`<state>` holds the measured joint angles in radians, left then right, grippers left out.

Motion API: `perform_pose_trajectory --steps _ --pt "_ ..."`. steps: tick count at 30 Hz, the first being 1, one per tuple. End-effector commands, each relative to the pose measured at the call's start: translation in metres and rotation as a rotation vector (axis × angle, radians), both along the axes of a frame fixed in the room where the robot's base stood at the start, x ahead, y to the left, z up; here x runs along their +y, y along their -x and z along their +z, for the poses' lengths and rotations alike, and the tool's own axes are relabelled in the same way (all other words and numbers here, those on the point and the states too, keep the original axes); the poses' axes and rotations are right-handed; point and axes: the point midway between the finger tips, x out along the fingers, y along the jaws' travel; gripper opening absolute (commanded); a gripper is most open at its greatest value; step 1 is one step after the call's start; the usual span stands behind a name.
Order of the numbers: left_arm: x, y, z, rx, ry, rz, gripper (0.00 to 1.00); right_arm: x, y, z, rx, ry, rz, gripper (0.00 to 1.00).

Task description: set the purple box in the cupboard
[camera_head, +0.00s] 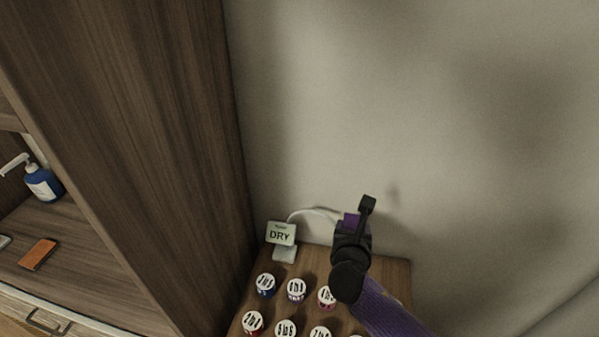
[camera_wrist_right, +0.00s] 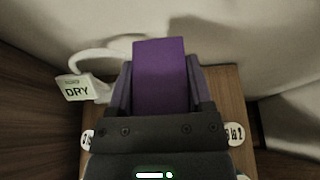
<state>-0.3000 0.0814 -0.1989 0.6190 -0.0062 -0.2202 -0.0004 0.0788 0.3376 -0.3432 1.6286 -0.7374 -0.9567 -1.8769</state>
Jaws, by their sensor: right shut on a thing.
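The purple box (camera_wrist_right: 160,75) is between the fingers of my right gripper in the right wrist view, filling the gap between them. In the head view a small part of the box (camera_head: 350,220) shows beside my right gripper (camera_head: 362,218). The gripper is shut on it and is over the back of a wooden surface, near the wall. The rest of the box is hidden by the gripper. The wooden cupboard (camera_head: 130,120) stands at the left, with its open shelf (camera_head: 75,255) facing left. My left gripper is not in view.
Several white-lidded jars (camera_head: 296,290) stand on the wooden surface (camera_head: 395,272). A "DRY" sign (camera_head: 281,234) stands at its back left. A blue pump bottle (camera_head: 43,184) and an orange block (camera_head: 38,254) are on the cupboard shelf. The tall cupboard side separates shelf and jars.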

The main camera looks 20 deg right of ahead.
Motion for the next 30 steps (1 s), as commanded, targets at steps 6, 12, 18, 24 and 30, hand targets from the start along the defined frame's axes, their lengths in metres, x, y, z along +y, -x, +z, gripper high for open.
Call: perform_pose_trajectory --steps 6,12,18,24,30 --pt "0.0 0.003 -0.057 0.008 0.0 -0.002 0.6 0.051 0.009 -0.005 -0.006 -0.01 0.034 0.0" --pt "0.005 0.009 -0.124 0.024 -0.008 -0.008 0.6 0.101 0.055 0.004 -0.002 -0.01 0.047 0.0" --pt "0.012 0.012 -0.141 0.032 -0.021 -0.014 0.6 0.11 0.084 0.014 0.001 -0.002 0.053 0.0" --pt "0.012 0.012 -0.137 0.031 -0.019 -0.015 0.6 0.109 0.085 0.019 -0.001 0.001 0.051 0.0" --pt "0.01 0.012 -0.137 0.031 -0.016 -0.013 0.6 0.11 0.085 0.018 -0.001 0.0 0.051 0.0"
